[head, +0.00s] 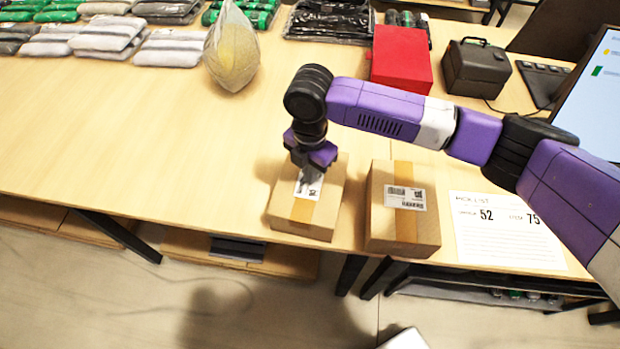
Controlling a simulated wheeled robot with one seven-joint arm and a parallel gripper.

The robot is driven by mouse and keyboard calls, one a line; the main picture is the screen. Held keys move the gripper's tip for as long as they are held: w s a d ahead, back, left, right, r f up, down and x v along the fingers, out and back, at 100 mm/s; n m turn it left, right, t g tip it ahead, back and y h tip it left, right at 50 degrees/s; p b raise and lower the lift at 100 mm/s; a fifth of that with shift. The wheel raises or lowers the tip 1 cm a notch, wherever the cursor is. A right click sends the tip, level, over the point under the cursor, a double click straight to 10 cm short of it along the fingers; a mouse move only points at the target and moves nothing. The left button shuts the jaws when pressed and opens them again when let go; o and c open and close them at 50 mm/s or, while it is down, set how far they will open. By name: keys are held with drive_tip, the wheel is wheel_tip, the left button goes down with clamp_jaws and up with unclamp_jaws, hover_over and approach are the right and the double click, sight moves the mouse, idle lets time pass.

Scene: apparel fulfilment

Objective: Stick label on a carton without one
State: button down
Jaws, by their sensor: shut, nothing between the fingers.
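Two brown cartons with tan tape stand side by side at the table's front edge. The left carton (323,218) has a white printed label (309,185) on its top, across the tape. My gripper (308,174) is right above that label, pointing down, shut and holding nothing. It hides part of the label and the carton's top, and I cannot tell whether the fingertips touch the label. The right carton (388,228) carries a white label (405,197) with barcodes, flat on its top.
A pick list sheet (507,235) lies right of the cartons. Behind are a red box (401,58), a black label printer (476,70), a keyboard (541,84), a monitor (600,90), a yellowish wrapped item (232,55) and bagged garments (108,38). The table's left middle is clear.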

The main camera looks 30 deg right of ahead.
wheel_tip(320, 180, up, 8)
drive_tip(key=p, duration=0.6)
idle(0.8)
